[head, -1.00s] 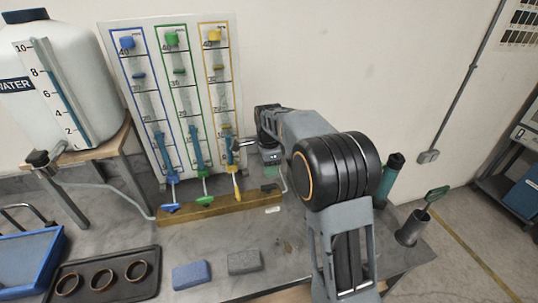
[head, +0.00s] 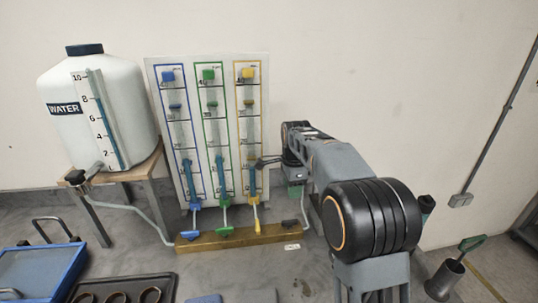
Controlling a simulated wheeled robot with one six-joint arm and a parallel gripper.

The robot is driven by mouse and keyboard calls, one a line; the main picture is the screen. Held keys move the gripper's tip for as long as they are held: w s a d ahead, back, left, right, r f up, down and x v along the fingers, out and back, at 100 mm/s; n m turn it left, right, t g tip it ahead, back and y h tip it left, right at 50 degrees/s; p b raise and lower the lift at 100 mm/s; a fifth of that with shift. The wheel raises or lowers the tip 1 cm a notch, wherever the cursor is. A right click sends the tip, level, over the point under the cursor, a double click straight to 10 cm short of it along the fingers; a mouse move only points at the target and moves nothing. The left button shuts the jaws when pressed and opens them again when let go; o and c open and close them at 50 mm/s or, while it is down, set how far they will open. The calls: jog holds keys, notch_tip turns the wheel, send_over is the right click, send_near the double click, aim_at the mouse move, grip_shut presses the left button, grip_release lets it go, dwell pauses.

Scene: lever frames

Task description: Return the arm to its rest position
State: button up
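My arm reaches from the lower right toward a white panel with blue, green and yellow framed gauge columns (head: 207,130). My gripper (head: 262,161) is at the panel's right edge, close beside the yellow column. It is small and seen side-on, so whether its fingers are open or shut is unclear. I see nothing clearly held in it. Below the columns, blue, green and yellow levers (head: 225,232) stand at a brass-coloured bar (head: 240,238). The yellow lever stands nearly upright. My large dark elbow joint covers part of the bench at the right.
A white water tank (head: 97,115) stands on a wooden stand at the left, with a hose to the bar. A blue tray (head: 40,272) and a dark tray with rings (head: 122,283) lie at front left. A metal cup (head: 445,280) with a green-handled tool is at right.

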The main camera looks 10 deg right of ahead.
jog(key=s+f+n+t, duration=0.2)
jog(key=s+n+t, duration=0.2)
jog(key=s+n, duration=1.3)
jog(key=shift+s, duration=3.45)
jog(key=shift+f, duration=0.1)
jog(key=shift+s, duration=0.1)
